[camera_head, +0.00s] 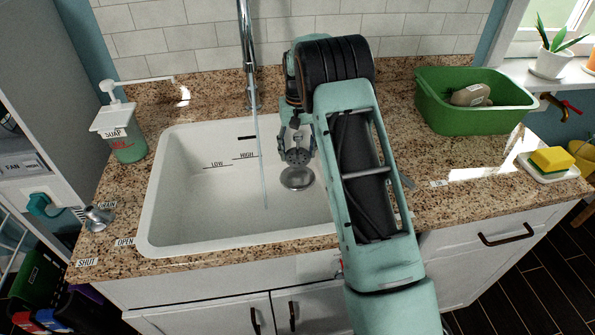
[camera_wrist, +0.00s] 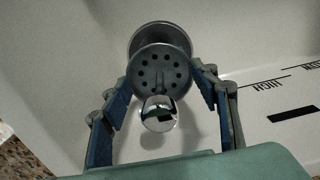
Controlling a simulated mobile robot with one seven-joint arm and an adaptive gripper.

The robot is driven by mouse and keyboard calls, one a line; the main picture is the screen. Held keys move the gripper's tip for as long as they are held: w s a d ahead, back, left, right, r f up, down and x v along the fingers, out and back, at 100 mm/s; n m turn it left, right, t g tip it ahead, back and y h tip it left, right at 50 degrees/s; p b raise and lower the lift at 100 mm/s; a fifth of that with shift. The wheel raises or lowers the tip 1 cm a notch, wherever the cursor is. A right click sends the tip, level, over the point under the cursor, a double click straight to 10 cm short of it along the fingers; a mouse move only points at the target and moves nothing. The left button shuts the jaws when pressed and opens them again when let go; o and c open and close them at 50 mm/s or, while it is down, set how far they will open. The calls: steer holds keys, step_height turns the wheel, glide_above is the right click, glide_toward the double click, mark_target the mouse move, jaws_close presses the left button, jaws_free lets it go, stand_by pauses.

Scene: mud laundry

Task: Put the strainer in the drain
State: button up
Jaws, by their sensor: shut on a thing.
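The strainer (camera_head: 298,157) is a grey metal disc with small holes and a shiny round knob. In the wrist view, the strainer (camera_wrist: 160,72) sits between the two fingers of my gripper (camera_wrist: 161,78), with its knob towards me. My gripper (camera_head: 297,132) is shut on it, pointing down inside the sink. The drain (camera_head: 297,180) is a grey metal round on the sink floor, just below the strainer in the head view. In the wrist view, the drain (camera_wrist: 154,32) shows partly behind the strainer, which hides the rest. The gap between them cannot be judged exactly.
The white sink (camera_head: 205,205) has steep walls around my gripper. A tall faucet (camera_head: 247,50) stands behind, with a thin stream of water falling left of my gripper. A soap dispenser (camera_head: 127,145), a green tub (camera_head: 470,112) and a yellow sponge (camera_head: 552,159) stand on the counter.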

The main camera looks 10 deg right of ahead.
mark_target(298, 134)
steer(key=shift+f, duration=3.9)
steer(key=shift+f, duration=0.1)
steer(key=shift+f, duration=0.15)
steer(key=o, duration=1.2)
steer(key=shift+c, duration=0.2)
step_height(298, 134, up, 12)
steer(key=shift+r, duration=0.25)
